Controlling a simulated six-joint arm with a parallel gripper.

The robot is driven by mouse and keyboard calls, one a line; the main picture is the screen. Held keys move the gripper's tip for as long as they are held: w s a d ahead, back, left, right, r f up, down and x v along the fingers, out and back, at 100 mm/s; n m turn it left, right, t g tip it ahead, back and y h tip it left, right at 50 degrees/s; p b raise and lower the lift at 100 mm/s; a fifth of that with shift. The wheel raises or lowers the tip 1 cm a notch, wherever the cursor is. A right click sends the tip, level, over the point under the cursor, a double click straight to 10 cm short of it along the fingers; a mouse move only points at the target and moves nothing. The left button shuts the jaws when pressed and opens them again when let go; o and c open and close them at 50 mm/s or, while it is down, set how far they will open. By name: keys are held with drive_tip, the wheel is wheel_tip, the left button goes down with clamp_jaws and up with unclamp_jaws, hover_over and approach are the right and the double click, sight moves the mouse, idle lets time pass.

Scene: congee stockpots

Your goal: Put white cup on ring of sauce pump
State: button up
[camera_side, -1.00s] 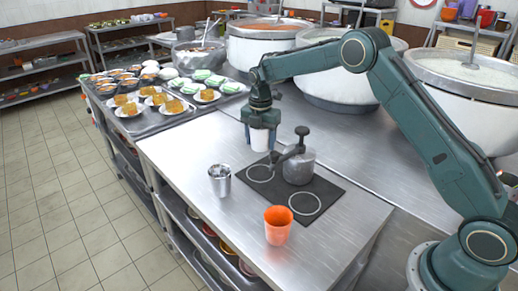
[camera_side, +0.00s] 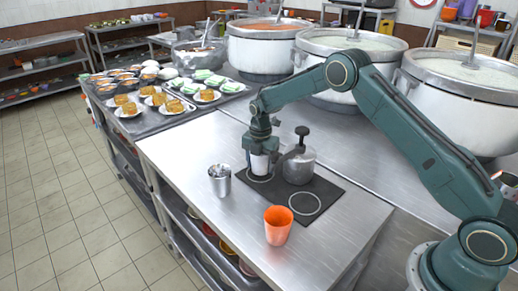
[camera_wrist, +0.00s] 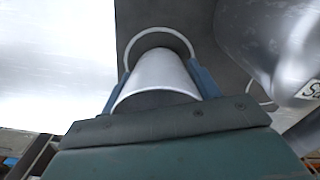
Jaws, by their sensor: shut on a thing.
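The white cup (camera_side: 259,164) is in my gripper (camera_side: 260,168), which is shut on its sides. The cup is low over the dark mat (camera_side: 325,188), at the ring (camera_side: 260,178) beside the sauce pump (camera_side: 299,166). In the wrist view the cup (camera_wrist: 160,75) sits between the two blue fingers of my gripper (camera_wrist: 163,80), and the pale ring (camera_wrist: 160,32) shows as an arc beyond it. The pump body (camera_wrist: 285,45) is close on the right there. I cannot tell whether the cup's base touches the mat.
A second ring (camera_side: 305,204) on the mat is empty. An orange cup (camera_side: 278,226) stands at the mat's front edge. A metal cup holding utensils (camera_side: 220,182) stands to the left. The steel counter (camera_side: 190,155) is clear at the back left. Large pots (camera_side: 350,60) stand behind.

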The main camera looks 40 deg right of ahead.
drive_tip(key=shift+f, duration=0.4)
drive_tip(key=shift+f, duration=0.1)
drive_tip(key=o, duration=1)
drive_tip(key=shift+r, duration=6.1)
